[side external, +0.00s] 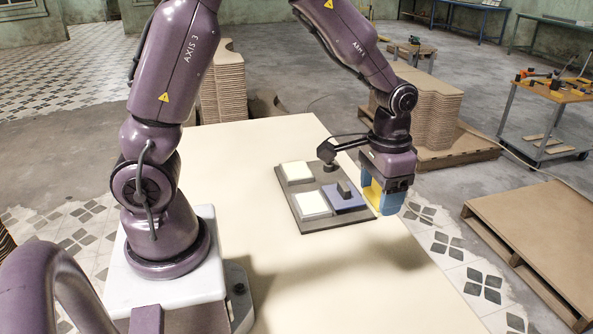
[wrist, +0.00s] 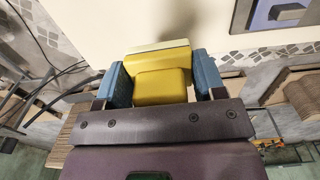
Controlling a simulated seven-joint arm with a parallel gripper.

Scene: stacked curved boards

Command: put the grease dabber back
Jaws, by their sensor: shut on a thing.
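My gripper (side external: 381,198) is shut on a yellow block (side external: 371,195) with a pale strip along its far end, perhaps the grease dabber. In the wrist view the blue fingers (wrist: 160,83) flank the yellow block (wrist: 160,85) on both sides. A dark grey tray (side external: 314,226) lies on the cream table, just left of my gripper. It carries two pale square pads, one at the back left (side external: 296,171) and one at the front (side external: 311,204), and a blue-violet pad (side external: 350,203) with a dark block on it. The gap beneath the yellow block is hard to judge.
The cream table (side external: 300,280) is bare in front of the tray and to its left. Stacked curved boards (side external: 437,108) stand on a pallet behind my gripper. An empty pallet (side external: 540,240) lies at the right. A cart with tools (side external: 553,95) stands at the back right.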

